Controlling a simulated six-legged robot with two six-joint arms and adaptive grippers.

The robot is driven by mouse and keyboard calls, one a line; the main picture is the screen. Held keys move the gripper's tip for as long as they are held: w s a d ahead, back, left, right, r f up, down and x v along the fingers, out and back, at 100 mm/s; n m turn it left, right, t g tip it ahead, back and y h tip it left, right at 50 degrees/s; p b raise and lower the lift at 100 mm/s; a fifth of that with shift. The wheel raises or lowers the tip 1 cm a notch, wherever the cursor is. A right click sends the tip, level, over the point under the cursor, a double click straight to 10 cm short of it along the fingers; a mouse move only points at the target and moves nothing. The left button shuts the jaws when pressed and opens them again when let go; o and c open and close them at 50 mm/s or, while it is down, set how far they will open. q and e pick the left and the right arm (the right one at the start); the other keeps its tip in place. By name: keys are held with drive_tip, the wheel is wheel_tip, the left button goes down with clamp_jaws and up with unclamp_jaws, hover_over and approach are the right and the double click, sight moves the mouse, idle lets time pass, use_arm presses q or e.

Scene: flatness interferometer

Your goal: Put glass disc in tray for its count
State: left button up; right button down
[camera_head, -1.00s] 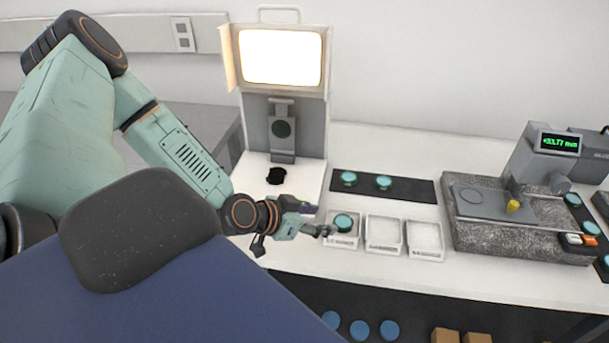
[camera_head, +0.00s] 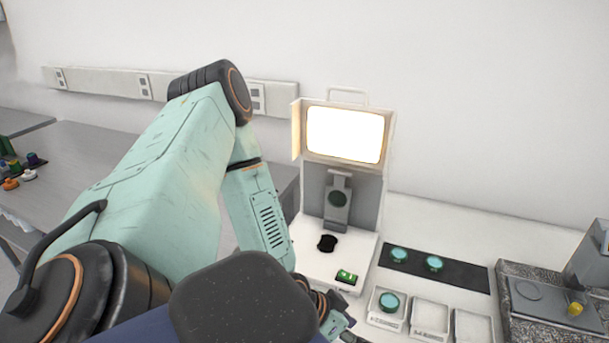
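A teal glass disc (camera_head: 389,302) lies in the left one of three white trays (camera_head: 374,318). The middle tray (camera_head: 430,318) and the right tray (camera_head: 473,326) look empty. Two more teal discs, one at left (camera_head: 399,255) and one at right (camera_head: 434,263), rest on a black mat (camera_head: 465,276) behind the trays. My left gripper (camera_head: 340,326) is low in the view, just left of the left tray; its fingers are small and partly hidden, so I cannot tell their opening. My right gripper is out of view.
The interferometer (camera_head: 357,195) with a bright lit screen (camera_head: 344,135) stands behind, with a black pad (camera_head: 327,243) and a small green level-like piece (camera_head: 347,276) on its base. A granite gauge stand (camera_head: 530,300) is at right. A grey bench (camera_head: 110,165) is at left.

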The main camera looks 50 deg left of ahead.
use_arm(q)
drive_tip(key=s+d+f+n+g+y, duration=0.1)
drive_tip(key=s+d+f+g, duration=0.1)
drive_tip(key=s, duration=0.7)
drive_tip(key=s+d+f+n+g+y, duration=0.1)
drive_tip(key=s+d+f+g+y, duration=0.1)
drive_tip(key=s, duration=0.7)
drive_tip(key=d+f+g, duration=0.1)
drive_tip(key=d+g, duration=0.1)
drive_tip(key=g, duration=0.1)
drive_tip(key=shift+f, duration=0.2)
drive_tip(key=shift+a, duration=0.1)
